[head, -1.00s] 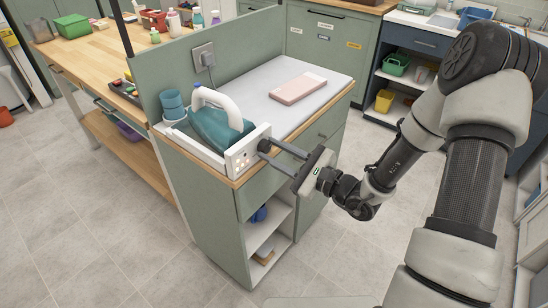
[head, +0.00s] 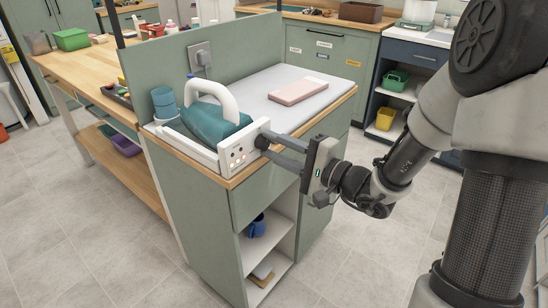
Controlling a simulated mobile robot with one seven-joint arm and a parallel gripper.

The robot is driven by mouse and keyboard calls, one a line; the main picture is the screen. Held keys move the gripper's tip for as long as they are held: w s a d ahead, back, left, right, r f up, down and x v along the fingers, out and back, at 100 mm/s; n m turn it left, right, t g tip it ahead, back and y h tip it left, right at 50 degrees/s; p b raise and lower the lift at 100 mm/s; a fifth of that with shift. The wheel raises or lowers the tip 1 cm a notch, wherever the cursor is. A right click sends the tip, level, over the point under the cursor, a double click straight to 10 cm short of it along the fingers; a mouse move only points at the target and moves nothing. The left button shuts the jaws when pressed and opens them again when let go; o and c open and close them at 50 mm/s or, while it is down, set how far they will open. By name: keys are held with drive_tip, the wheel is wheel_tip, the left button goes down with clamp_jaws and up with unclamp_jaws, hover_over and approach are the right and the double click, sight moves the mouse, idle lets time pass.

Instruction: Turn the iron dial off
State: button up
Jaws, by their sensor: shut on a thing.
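The iron (head: 208,120), teal with a white handle, rests in a white station at the left end of the counter. The station's white front panel (head: 236,157) faces me and carries several small orange lights. A dark dial (head: 263,141) sits at the right end of this panel. My gripper (head: 268,143) reaches in from the right, with its dark fingers at the dial and shut on it. The fingertips hide most of the dial, so I cannot read its setting.
A pink folded towel (head: 298,90) lies on the pale counter top (head: 257,85). Teal cups (head: 164,102) stand left of the iron, and an outlet with a plug (head: 200,57) is on the panel behind. Open shelves (head: 268,238) lie below. The floor in front is clear.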

drive_tip(key=shift+n+b, duration=0.45)
drive_tip(key=shift+n, duration=0.65)
drive_tip(key=o, duration=1)
drive_tip(key=shift+o, duration=0.2)
drive_tip(key=shift+d, duration=0.1)
drive_tip(key=p+v, duration=0.1)
drive_tip(key=v, duration=1.6)
drive_tip(key=shift+s+p, duration=0.2)
drive_tip(key=shift+p, duration=0.1)
